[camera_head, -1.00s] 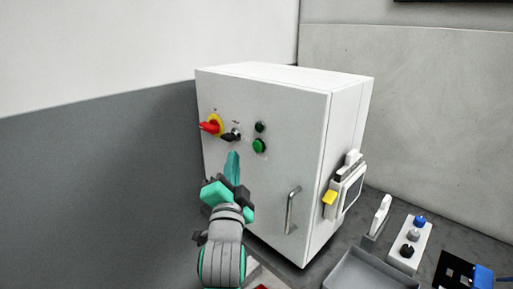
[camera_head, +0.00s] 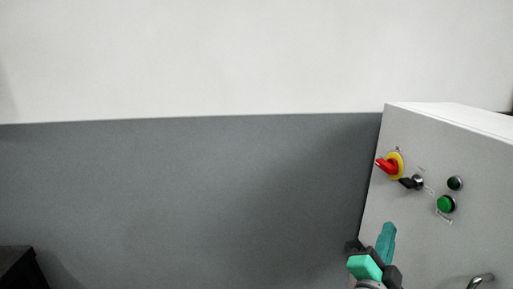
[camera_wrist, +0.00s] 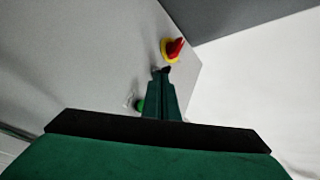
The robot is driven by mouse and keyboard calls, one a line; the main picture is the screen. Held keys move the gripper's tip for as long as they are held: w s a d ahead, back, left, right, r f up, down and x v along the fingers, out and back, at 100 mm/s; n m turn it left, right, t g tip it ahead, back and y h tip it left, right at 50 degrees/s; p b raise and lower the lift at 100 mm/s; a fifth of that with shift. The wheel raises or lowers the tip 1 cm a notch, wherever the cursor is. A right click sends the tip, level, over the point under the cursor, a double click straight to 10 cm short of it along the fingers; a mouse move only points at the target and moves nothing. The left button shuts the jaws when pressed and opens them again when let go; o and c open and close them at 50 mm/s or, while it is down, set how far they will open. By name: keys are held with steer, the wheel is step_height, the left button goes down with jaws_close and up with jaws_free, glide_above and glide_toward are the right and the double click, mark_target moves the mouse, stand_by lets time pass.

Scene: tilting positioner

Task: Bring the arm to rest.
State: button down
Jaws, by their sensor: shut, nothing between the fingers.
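My gripper (camera_head: 386,243) is at the lower right of the head view, in front of the white control cabinet (camera_head: 415,245). Its teal fingers are together, with nothing between them, and point up. In the wrist view, the shut fingers (camera_wrist: 163,92) point toward the cabinet front, near the red and yellow rotary switch (camera_wrist: 172,50) and the green button (camera_wrist: 139,105). I cannot tell whether the fingertips touch the panel. Most of my arm is below the head view.
The cabinet carries the red switch (camera_head: 389,166), a black key-like switch (camera_head: 412,183), a dark button (camera_head: 455,183), a green button (camera_head: 446,204) and a handle (camera_head: 481,281). A grey partition (camera_head: 190,195) stands left of it. A black object (camera_head: 20,268) is at lower left.

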steer(key=s+a+f+n+y, duration=0.25)
steer(key=a+f, duration=0.35)
steer(key=f, duration=0.3)
steer(key=s+a+f+n+t+y, duration=0.1)
steer(key=s+a+f+n+y, duration=0.1)
steer(key=s+a+f+n, duration=0.5)
steer(key=a+f+n+y, duration=0.1)
steer(key=a+f+y, duration=0.3)
steer(key=f, duration=0.7)
steer(key=s+a+f+n+y, duration=0.1)
steer(key=s+a+f+n, duration=0.1)
steer(key=s+a, duration=0.3)
steer(key=s+a+f+n+g+y, duration=0.1)
steer(key=s+a, duration=0.4)
steer(key=s, duration=0.8)
steer(key=s+a+f+n+y, duration=0.1)
steer(key=s+a+f+n, duration=0.3)
steer(key=s, duration=0.5)
steer(key=shift+s+a+f+g+y, duration=0.25)
steer(key=shift+a+f+g+y, duration=0.15)
steer(key=shift+a+f, duration=0.15)
steer(key=shift+d, duration=0.1)
